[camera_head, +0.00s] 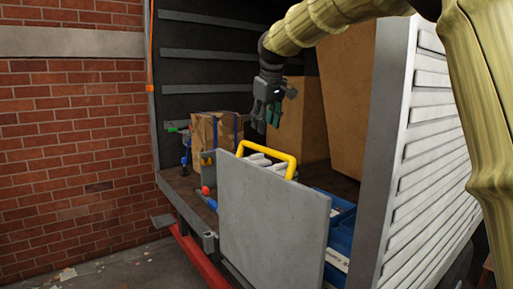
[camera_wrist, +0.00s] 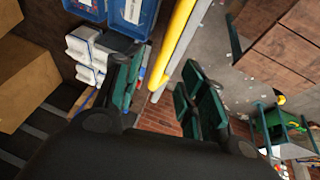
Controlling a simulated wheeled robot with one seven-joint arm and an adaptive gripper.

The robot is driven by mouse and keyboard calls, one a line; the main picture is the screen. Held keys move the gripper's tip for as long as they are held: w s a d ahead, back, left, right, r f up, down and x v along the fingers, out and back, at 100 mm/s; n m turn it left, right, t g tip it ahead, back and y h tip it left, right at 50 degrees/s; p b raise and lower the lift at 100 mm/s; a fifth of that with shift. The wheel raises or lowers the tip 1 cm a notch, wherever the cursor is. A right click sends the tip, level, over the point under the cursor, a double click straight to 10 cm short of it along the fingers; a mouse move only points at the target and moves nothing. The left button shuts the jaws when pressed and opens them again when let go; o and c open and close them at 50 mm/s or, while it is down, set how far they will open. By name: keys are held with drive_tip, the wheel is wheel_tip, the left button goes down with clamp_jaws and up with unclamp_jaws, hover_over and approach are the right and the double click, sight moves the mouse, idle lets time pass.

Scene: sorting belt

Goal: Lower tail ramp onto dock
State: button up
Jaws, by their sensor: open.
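The tail ramp (camera_head: 268,220) is a flat grey panel standing upright at the truck's rear opening. A yellow bar handle (camera_head: 270,152) runs along its top edge. My gripper (camera_head: 267,115) hangs above the handle with its green-padded fingers pointing down, open and empty. In the head view there is a visible gap between the fingertips and the handle. In the wrist view the yellow handle (camera_wrist: 174,45) appears between the open fingers of my gripper (camera_wrist: 165,72), close to the left one. The ramp's lower edge is out of frame in the head view.
The truck bed holds a strapped cardboard box (camera_head: 215,133), larger cartons (camera_head: 300,110) and blue crates (camera_head: 340,213). A slatted side wall (camera_head: 420,160) stands at right, a red bar (camera_head: 200,258) below the bed. Wooden crates (camera_wrist: 285,50) and open floor show in the wrist view.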

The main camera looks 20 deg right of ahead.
sight(266, 148)
drive_tip(key=shift+w+f, duration=0.1)
drive_tip(key=shift+a+f+p, duration=0.1)
drive_tip(key=shift+f+p, duration=0.25)
drive_tip(key=shift+s+d+p, duration=0.2)
drive_tip(key=shift+p, duration=0.45)
drive_tip(key=s+f, duration=0.1)
drive_tip(key=s+f+p, duration=0.1)
drive_tip(key=s+f, duration=0.1)
drive_tip(key=shift+s+p, duration=0.3)
drive_tip(key=w+f, duration=0.1)
drive_tip(key=w, duration=0.1)
drive_tip(key=w+f, duration=0.4)
drive_tip(key=w, duration=0.1)
drive_tip(key=shift+w+f+p, duration=0.1)
drive_tip(key=shift+f+p, duration=0.05)
drive_tip(key=shift+p, duration=0.25)
drive_tip(key=shift+w+d+f, duration=0.1)
drive_tip(key=shift+w, duration=0.2)
drive_tip(key=s, duration=0.1)
drive_tip(key=s+r, duration=0.1)
drive_tip(key=shift+s+r, duration=0.2)
drive_tip(key=shift+s, duration=0.1)
drive_tip(key=c, duration=0.9)
drive_tip(key=shift+s+r, duration=0.2)
drive_tip(key=shift+s, duration=0.25)
clamp_jaws()
drive_tip(key=shift+w+d, duration=0.1)
